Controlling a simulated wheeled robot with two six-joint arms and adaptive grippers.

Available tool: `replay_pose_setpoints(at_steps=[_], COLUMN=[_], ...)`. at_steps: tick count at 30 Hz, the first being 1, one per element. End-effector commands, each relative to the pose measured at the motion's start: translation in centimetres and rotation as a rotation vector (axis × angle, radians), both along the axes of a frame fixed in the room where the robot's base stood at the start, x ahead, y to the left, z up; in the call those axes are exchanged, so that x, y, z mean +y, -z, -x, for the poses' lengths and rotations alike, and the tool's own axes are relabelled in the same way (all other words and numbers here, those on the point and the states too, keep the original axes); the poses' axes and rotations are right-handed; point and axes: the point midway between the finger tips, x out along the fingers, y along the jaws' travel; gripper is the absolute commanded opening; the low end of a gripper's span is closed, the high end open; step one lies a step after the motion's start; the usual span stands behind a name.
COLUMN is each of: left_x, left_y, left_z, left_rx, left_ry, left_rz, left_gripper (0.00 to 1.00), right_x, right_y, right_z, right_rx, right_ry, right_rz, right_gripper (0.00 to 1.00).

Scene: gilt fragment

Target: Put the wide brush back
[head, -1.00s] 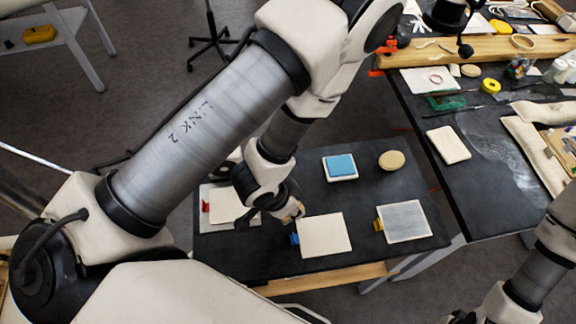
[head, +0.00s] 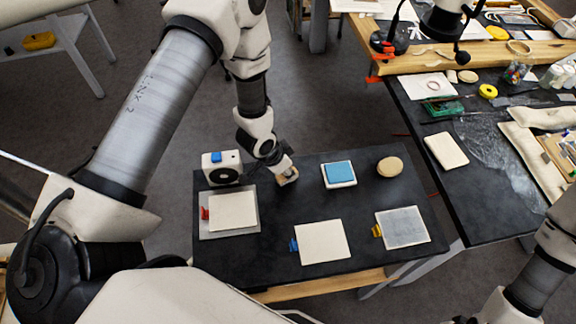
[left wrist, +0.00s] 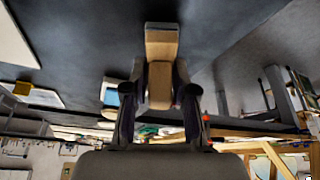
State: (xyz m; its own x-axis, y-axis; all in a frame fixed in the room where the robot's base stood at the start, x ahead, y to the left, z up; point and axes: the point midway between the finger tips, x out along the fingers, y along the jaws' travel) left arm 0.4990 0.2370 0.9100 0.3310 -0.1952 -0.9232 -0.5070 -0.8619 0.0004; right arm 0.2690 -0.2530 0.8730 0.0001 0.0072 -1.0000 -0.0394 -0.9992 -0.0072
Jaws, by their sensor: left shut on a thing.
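My left gripper (head: 284,171) is over the back part of the dark table, behind and right of the pad with the red clip. It is shut on a tan, block-like thing, which I take to be the wide brush (head: 290,179). In the left wrist view the brush (left wrist: 161,45) stands out between the two fingers (left wrist: 160,92), with a broad, flat outer end. I cannot tell whether it touches the table. My right arm enters at the lower right of the head view; its gripper is out of the picture.
The dark table (head: 280,222) bears pale sheets with a red clip (head: 233,211), a blue clip (head: 323,243) and a yellow clip (head: 407,228). A blue pad (head: 339,172), a round tan disc (head: 390,167) and a white device (head: 221,168) stand along the back. A cluttered bench adjoins at right.

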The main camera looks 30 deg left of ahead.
Motion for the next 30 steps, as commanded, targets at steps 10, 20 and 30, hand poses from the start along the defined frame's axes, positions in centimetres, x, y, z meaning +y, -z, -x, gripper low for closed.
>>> replay_pose_setpoints(at_steps=[10, 20, 30], left_x=[0.0, 0.0, 0.7], left_y=[0.8, 0.7, -2.6], left_z=[0.0, 0.0, 1.0], left_rx=[-0.001, -0.001, -0.006], left_ry=[0.0, 0.0, -0.004], left_rz=[0.001, 0.001, 0.002], left_gripper=[0.0, 0.51, 0.51], right_x=[0.0, 0.0, 0.0], right_y=[0.1, 0.0, 1.4], right_z=[0.0, 0.0, 0.0], right_rx=[0.0, 0.0, 0.0], right_ry=[0.0, 0.0, 0.0], right_rz=[0.0, 0.0, 0.0], right_gripper=[0.4, 0.4, 0.4])
